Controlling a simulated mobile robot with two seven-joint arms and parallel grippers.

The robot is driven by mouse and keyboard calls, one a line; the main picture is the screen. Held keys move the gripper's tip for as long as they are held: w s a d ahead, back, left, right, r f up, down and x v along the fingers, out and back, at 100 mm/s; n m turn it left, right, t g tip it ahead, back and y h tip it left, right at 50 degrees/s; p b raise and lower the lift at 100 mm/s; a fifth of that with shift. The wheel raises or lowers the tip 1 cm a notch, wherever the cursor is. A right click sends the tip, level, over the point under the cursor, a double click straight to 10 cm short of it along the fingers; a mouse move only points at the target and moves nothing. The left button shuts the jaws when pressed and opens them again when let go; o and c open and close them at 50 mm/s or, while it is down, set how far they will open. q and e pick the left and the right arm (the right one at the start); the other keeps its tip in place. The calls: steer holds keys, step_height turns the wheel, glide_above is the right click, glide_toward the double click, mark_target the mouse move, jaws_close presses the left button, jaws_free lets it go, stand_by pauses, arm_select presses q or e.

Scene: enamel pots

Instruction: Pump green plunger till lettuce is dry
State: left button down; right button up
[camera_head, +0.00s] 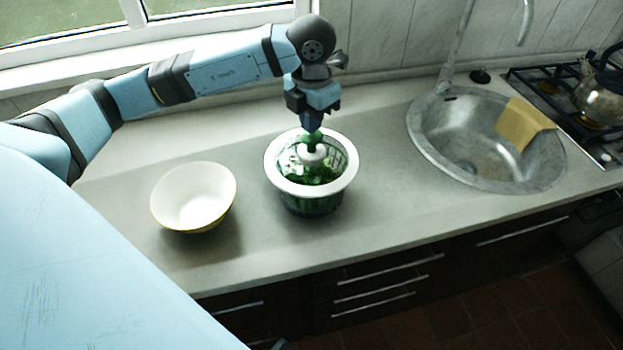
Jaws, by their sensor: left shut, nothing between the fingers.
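The salad spinner (311,188) stands upright on the counter, with a white ring-shaped rim and a see-through bowl. Green lettuce (318,174) shows inside it. The green plunger (312,139) sticks up at its centre above a white hub. My left gripper (312,127) points straight down, shut, with its fingertips at the top of the plunger. It seems to touch the plunger from above, with nothing held between the fingers. The tips partly hide the plunger's top. My right gripper is not in view.
An empty white bowl (193,196) stands left of the spinner, near the counter's front. A metal sink (450,150) with a yellow cloth (525,126) over its edge lies to the right. A kettle (602,96) sits on the stove at far right. Counter between spinner and sink is clear.

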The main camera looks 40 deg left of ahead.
mark_target(311, 136)
arm_select(q)
step_height(311, 136, down, 2)
steer(key=shift+f+b, duration=0.15)
steer(key=shift+b, duration=0.85)
steer(key=shift+f+b, duration=0.6)
steer(key=shift+f, duration=0.35)
steer(key=shift+r, duration=0.2)
steer(key=shift+r+p, duration=1.05)
steer(key=shift+r, duration=0.9)
